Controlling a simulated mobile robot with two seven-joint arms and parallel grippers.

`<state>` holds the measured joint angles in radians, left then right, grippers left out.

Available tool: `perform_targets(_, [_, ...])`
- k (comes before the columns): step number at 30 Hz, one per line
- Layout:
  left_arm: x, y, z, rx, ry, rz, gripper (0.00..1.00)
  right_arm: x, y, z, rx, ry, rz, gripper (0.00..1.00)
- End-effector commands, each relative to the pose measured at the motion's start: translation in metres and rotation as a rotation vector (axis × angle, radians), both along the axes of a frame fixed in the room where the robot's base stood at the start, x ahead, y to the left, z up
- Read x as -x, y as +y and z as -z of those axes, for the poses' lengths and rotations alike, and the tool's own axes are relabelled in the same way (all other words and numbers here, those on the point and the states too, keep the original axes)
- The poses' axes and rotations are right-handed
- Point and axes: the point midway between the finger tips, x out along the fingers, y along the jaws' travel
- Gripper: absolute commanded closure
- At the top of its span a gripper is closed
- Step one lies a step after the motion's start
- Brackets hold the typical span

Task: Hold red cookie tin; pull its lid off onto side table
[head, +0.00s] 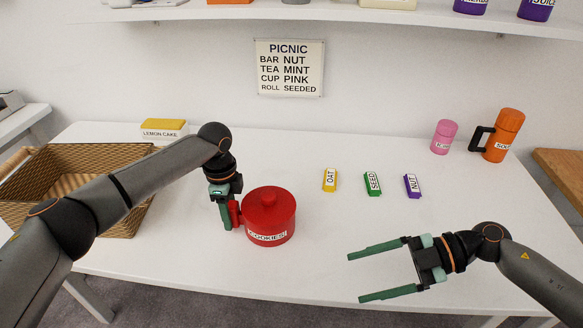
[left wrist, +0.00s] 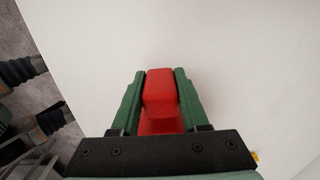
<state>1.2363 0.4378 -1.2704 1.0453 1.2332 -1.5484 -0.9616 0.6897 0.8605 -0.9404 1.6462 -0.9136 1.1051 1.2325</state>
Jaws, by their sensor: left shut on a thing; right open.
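The red cookie tin (head: 268,221) stands upright on the white table, with a label reading COOKIES on its front. Its round red lid (head: 269,200) with a knob on top is on it. My left gripper (head: 231,215) is at the tin's left side, shut on the tin's red side handle (head: 235,212). The left wrist view shows the red handle (left wrist: 161,95) between the two green fingers (left wrist: 158,98). My right gripper (head: 380,272) is open and empty, to the right of the tin and nearer the table's front edge.
A wicker basket (head: 125,217) stands at the left under my left arm. Lemon cake box (head: 164,128), oat (head: 330,180), seed (head: 372,184) and nut (head: 412,186) bars, a pink cup (head: 444,137) and an orange flask (head: 502,135) stand further back. A wooden-topped surface (head: 562,175) is at the right.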

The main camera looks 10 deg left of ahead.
Motion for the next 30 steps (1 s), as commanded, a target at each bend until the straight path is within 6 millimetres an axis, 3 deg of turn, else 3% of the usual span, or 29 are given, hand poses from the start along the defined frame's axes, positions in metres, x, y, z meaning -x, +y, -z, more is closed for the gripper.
perform_targets(1, [0.0,0.0,0.001,0.0,0.001,0.001,1.0,-0.009,0.017,-0.006,0.018,-0.154,-0.087,0.22])
perform_targets(8, [0.0,0.0,0.001,0.0,0.001,0.0,1.0,-0.052,0.074,-0.027,0.178,-0.848,-0.509,0.22])
perform_targets(15, [0.0,0.0,0.001,0.0,0.0,0.0,1.0,-0.1,0.124,-0.075,0.395,-1.443,-0.957,0.22])
perform_targets(23, [0.0,0.0,0.001,-0.001,0.0,0.0,1.0,-0.125,0.149,-0.116,0.569,-1.731,-1.246,0.22])
perform_targets(26, [0.0,0.0,0.001,-0.001,0.0,0.0,1.0,-0.128,0.152,-0.119,0.591,-1.759,-1.28,0.22])
perform_targets(30, [0.0,0.0,0.001,-0.001,0.0,0.0,1.0,-0.132,0.158,-0.107,0.594,-1.761,-1.288,0.22])
